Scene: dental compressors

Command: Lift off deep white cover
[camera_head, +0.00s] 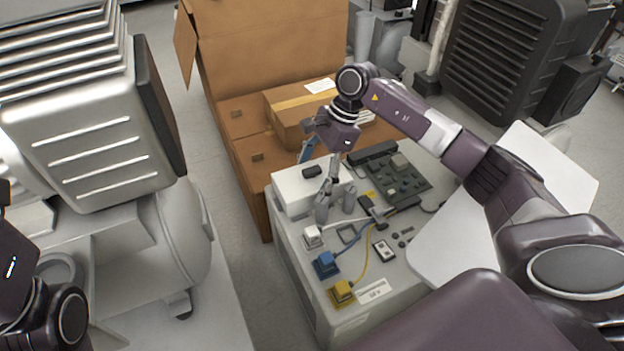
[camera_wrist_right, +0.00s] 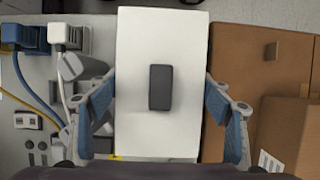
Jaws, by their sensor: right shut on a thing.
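The deep white cover (camera_head: 292,183) is a white box with a small dark grip on its top. It is at the far left corner of the grey bench unit; I cannot tell if its underside touches the surface. In the right wrist view the cover (camera_wrist_right: 140,45) is upright in the picture, its dark grip (camera_wrist_right: 160,88) in the middle. My right gripper (camera_head: 315,180) is shut on the cover, with blue-padded fingers along its two long sides. My left gripper is not in view; only part of my left arm shows at the left edge.
The grey unit's top (camera_head: 300,245) holds a green circuit board (camera_head: 400,178), a blue plug (camera_head: 326,264), a yellow plug (camera_head: 341,292) and cables near the cover. An open cardboard box (camera_head: 250,50) with cartons stands behind. A large compressor (camera_head: 95,140) is at the left.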

